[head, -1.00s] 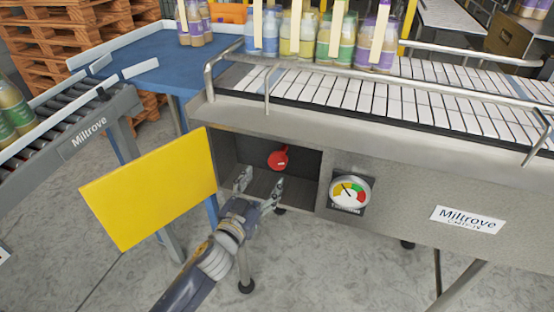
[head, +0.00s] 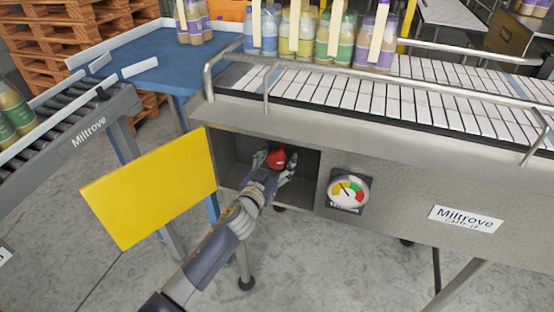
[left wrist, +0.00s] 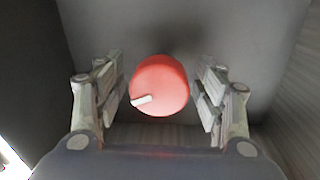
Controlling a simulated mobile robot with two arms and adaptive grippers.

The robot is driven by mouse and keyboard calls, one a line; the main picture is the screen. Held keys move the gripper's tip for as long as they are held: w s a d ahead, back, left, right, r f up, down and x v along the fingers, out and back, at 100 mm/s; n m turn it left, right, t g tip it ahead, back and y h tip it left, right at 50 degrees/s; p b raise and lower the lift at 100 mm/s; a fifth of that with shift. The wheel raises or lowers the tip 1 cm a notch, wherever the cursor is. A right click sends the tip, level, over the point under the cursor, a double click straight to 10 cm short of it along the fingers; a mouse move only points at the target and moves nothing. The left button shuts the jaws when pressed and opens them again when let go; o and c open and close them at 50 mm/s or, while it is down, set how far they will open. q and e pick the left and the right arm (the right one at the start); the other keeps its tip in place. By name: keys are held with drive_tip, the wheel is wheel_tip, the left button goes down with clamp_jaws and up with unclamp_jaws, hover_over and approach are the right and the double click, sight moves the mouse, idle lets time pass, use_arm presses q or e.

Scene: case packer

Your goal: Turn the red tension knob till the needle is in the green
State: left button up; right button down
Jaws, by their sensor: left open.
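The red tension knob (head: 277,158) is inside the open compartment in the conveyor's side. In the left wrist view the knob (left wrist: 160,85) is a round red disc with a white mark pointing to its lower left. My left gripper (head: 274,165) is open inside the compartment. Its fingers (left wrist: 160,98) stand one on each side of the knob, with a gap on both sides. The gauge (head: 348,192) right of the compartment has yellow, green and red zones. Its needle points to the upper left, apparently in the yellow. My right gripper is not in view.
The yellow door (head: 150,192) hangs open left of the compartment. The compartment walls (left wrist: 110,30) are close around my fingers. Bottles (head: 335,40) stand on the conveyor (head: 400,105) above. A blue table (head: 160,55) and a roller track (head: 70,120) are to the left.

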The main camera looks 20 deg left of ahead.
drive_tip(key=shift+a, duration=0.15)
use_arm(q)
drive_tip(key=c, duration=1.1)
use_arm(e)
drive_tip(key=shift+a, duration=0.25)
use_arm(q)
drive_tip(key=m+p, duration=0.1)
drive_tip(key=m, duration=0.3)
drive_tip(key=m+p, duration=0.1)
drive_tip(key=m, duration=0.4)
drive_tip(key=shift+g, duration=0.3)
drive_tip(key=shift+m, duration=0.4)
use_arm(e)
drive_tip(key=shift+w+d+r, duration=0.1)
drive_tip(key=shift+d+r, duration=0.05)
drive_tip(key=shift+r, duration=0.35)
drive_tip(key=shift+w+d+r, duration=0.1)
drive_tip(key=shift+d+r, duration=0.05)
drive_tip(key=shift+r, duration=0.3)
use_arm(q)
drive_tip(key=shift+y, duration=0.3)
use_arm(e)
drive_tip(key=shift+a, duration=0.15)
